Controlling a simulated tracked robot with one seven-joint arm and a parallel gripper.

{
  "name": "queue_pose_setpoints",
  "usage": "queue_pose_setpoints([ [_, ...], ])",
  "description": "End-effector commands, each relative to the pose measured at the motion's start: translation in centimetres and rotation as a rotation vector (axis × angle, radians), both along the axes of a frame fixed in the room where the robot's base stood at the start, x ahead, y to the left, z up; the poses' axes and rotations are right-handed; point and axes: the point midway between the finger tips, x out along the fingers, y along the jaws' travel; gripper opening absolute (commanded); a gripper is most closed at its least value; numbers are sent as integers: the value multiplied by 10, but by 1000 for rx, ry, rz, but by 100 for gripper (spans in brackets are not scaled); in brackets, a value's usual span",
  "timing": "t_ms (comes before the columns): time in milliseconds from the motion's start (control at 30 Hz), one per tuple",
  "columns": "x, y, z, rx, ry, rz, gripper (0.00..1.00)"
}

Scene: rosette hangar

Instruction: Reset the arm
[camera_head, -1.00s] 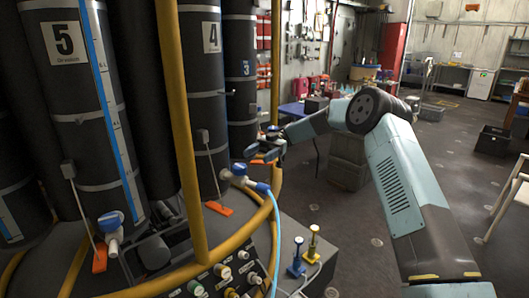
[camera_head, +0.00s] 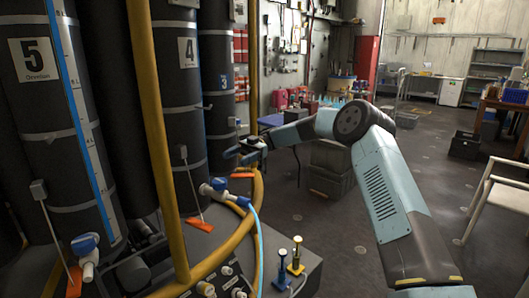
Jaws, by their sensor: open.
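My arm (camera_head: 392,200) rises from the bottom right, bends at a dark round joint and reaches left. My gripper (camera_head: 236,155) is at its far end, small in the picture, with its jaws apart. It points left toward the dark numbered cylinders and stands near the yellow rail. I see nothing between its fingers. A valve with a blue handle (camera_head: 214,186) and a blue hose sits below and left of it.
Dark cylinders, among them number 5 (camera_head: 45,100) and number 4 (camera_head: 182,100), stand at left behind a yellow post (camera_head: 150,120). Two small posts (camera_head: 290,256) stand on the grey base. Grey crates (camera_head: 330,165) stand behind my arm. A pale chair frame (camera_head: 497,195) is at right. Open floor lies between.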

Motion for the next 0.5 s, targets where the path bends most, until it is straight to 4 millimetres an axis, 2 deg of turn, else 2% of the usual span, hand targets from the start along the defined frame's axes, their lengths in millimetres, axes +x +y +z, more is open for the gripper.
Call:
queue_pose_setpoints([
  [100,-2,20,36,39,-56,-145,71],
  [300,4,47,90,92,-149,-426,71],
  [500,17,56,140,116,-245,-715,71],
])
